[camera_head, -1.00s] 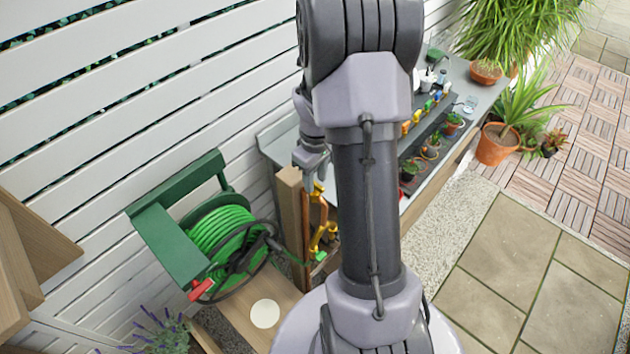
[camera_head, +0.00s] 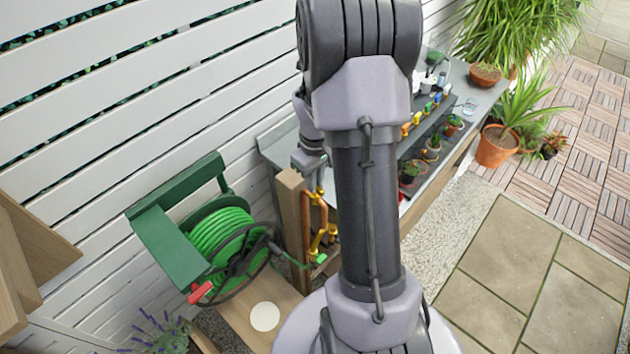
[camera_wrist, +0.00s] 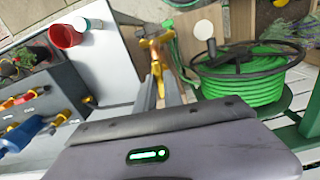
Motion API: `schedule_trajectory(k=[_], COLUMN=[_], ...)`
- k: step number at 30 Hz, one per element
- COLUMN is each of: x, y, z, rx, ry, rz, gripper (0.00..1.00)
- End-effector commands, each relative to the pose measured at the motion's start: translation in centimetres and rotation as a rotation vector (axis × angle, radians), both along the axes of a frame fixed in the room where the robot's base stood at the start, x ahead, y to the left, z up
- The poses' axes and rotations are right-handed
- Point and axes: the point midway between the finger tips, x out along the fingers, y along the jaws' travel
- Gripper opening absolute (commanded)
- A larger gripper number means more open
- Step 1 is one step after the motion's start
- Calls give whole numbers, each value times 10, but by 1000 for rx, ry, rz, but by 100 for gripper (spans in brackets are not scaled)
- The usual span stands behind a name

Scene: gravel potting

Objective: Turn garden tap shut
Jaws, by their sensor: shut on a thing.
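The garden tap (camera_head: 320,238) is brass, on copper pipework beside a wooden post (camera_head: 293,215), left of my arm in the head view. A green fitting (camera_head: 319,259) sits at its lower end. My gripper (camera_head: 319,187) is at the top of this pipework, partly hidden by my arm. In the wrist view the brass tap (camera_wrist: 154,46) lies straight beyond my gripper (camera_wrist: 160,80). The fingers are close together on a brass-coloured part of the tap, apparently its handle. The exact contact and the handle's angle are too small to tell.
A green hose reel (camera_head: 222,243) stands left of the post, its hose running toward the tap. A grey bench (camera_head: 280,141) with small pots, a tray and coloured-handled tools lies behind my arm. The white slatted fence (camera_head: 120,100) is close behind. Paving at right is clear.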

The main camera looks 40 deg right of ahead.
Motion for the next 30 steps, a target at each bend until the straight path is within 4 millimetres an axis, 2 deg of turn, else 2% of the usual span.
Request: schedule_trajectory(k=[30], x=[0], y=[0], z=[-2], rx=[0], ry=[-1], rz=[-916], gripper=[0])
